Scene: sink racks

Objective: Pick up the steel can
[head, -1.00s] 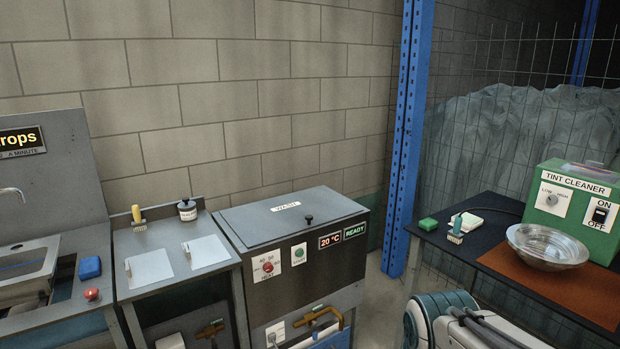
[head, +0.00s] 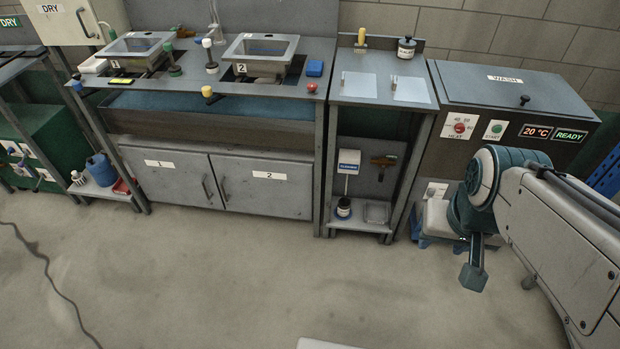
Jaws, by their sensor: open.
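I cannot make out a thing that is surely the steel can. A small can-like container (head: 406,48) with a pale label and a dark top stands at the back of the middle counter. Another small dark container with a white label (head: 344,208) stands on the shelf below that counter. I cannot tell whether either is the steel can. My gripper (head: 473,276) hangs at the end of my bent arm on the right, in front of the wash unit. Only a teal finger-like part shows, apart from both containers, with nothing seen in it.
The wash unit (head: 530,90) stands at the right. The sink counter (head: 225,95) with two numbered basins is at the left, above closed cabinets (head: 250,185). A blue jug (head: 101,168) stands low at the far left.

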